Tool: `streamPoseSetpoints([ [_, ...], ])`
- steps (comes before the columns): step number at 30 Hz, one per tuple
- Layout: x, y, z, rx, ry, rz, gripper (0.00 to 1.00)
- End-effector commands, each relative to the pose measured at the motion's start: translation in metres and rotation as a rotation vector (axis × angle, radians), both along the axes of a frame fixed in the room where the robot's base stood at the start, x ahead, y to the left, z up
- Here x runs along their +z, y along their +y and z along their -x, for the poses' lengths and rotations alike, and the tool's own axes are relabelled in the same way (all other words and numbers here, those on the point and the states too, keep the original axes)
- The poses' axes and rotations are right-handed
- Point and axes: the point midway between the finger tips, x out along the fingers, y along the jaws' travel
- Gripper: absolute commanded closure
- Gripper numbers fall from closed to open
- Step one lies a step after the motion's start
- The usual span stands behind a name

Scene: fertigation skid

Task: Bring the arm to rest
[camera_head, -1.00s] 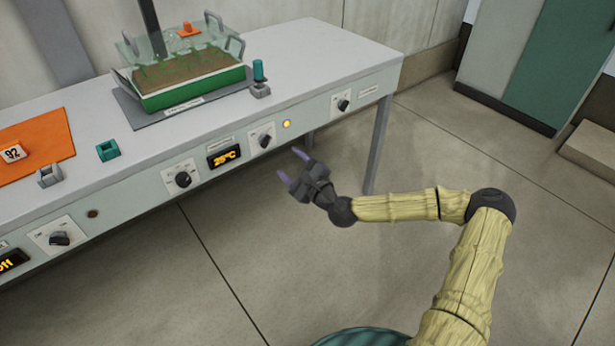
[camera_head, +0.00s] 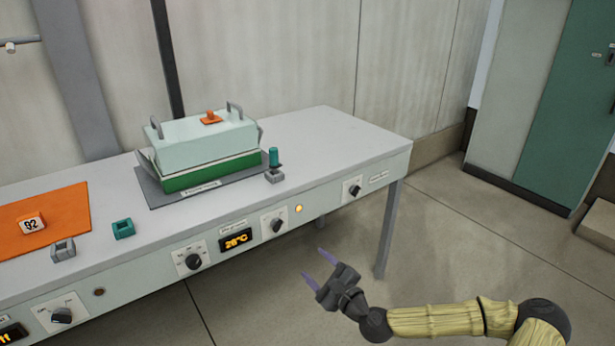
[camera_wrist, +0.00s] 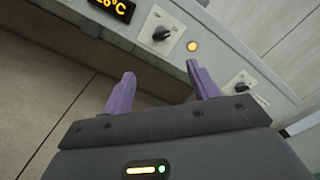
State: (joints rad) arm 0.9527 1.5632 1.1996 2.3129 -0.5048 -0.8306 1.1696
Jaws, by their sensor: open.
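My gripper (camera_head: 320,271) is open and empty. It hangs in the air in front of the bench, below the height of its top and apart from its front panel. In the wrist view its two purple fingers (camera_wrist: 162,90) stand apart, with nothing between them but the floor and the bench front behind. My arm (camera_head: 435,320) reaches in from the lower right, bent at the elbow.
The bench (camera_head: 335,140) has knobs, a lit orange lamp (camera_head: 298,209) and a display (camera_head: 236,239) on its front. A lidded green tray (camera_head: 210,177) stands on top, beside a teal-capped part (camera_head: 274,158). Floor right of the bench leg (camera_head: 389,230) is clear.

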Motion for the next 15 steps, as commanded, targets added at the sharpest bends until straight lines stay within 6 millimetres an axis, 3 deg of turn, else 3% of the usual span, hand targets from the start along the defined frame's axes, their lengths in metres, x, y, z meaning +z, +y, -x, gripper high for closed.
streamPoseSetpoints([
  [5,-0.016,0.020,0.014,0.094,0.010,0.132,0.40],
  [10,-0.051,0.046,0.047,0.284,0.023,0.406,0.40],
  [15,-0.083,0.048,0.081,0.474,0.031,0.690,0.40],
])
